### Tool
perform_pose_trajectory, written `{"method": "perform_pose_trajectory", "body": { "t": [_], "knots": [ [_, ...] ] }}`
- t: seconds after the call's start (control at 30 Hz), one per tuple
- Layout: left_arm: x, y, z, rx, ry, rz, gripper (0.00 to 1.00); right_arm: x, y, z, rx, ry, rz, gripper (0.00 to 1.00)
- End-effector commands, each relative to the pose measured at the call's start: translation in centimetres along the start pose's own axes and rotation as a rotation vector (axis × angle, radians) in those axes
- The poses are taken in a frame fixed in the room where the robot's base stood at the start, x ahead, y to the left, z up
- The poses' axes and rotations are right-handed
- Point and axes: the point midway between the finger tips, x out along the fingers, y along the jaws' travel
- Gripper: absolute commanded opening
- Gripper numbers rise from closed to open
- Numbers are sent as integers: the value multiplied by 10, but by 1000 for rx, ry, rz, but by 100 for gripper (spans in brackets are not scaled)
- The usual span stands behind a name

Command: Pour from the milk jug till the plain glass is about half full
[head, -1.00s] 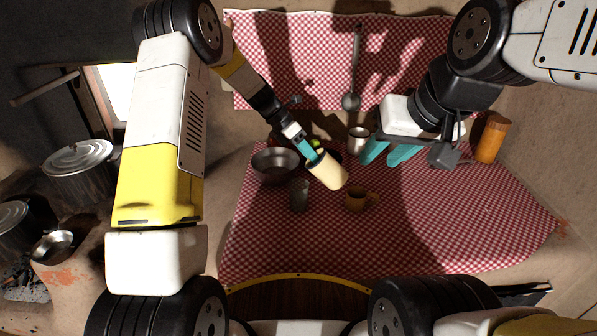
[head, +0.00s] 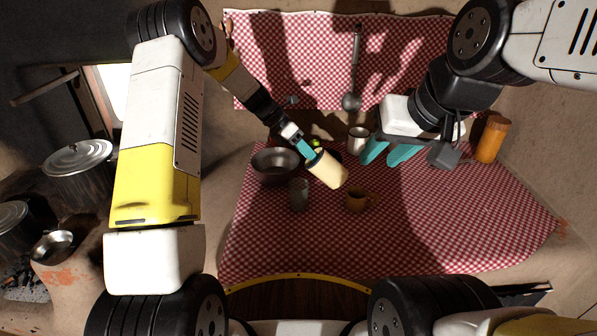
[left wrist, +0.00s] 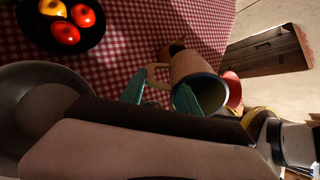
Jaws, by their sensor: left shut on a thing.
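The cream milk jug (head: 328,169) is held tilted above the cloth, up and to the right of the plain glass in the head view. My left gripper (head: 312,156) is shut on it. In the left wrist view, the teal fingers (left wrist: 160,88) are at the handle of the jug (left wrist: 190,66), whose dark open mouth shows; no milk stream is visible. The plain glass (head: 299,195) stands upright on the cloth, apart from the jug; its fill level cannot be told. My right gripper (head: 388,150) is open and empty over the right of the table.
A metal bowl (head: 276,166) stands behind the glass, and a brown mug (head: 356,202) to its right. A dark plate of fruit (left wrist: 75,40) is near the bowl. A pale mug (head: 357,139) and an orange jar (head: 491,139) stand further back. The front cloth is clear.

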Motion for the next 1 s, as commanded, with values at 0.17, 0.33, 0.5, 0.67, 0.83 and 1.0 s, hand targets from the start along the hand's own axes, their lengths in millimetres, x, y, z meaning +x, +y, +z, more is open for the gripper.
{"method": "perform_pose_trajectory", "body": {
  "t": [0.17, 0.33, 0.5, 0.67, 0.83, 1.0],
  "knots": [
    [0, 0, 1, 0, -11, -6, 0, 0, 0, 0, 0, 0, 0, 36],
    [0, 0, 1, 1, -20, -12, 0, 0, 0, 0, 0, 0, 0, 36],
    [0, 0, 1, 1, -29, -16, 0, 0, 0, 0, 0, 0, 0, 36],
    [-1, 0, 1, 1, -37, -21, 0, 0, 0, 0, 0, 0, 0, 36],
    [-1, 0, 1, 2, -46, -26, 0, 0, 0, 0, 0, 0, 0, 36],
    [-1, 0, 1, 3, -55, -31, 0, 0, 0, 0, 0, 0, 0, 36]
  ]
}}
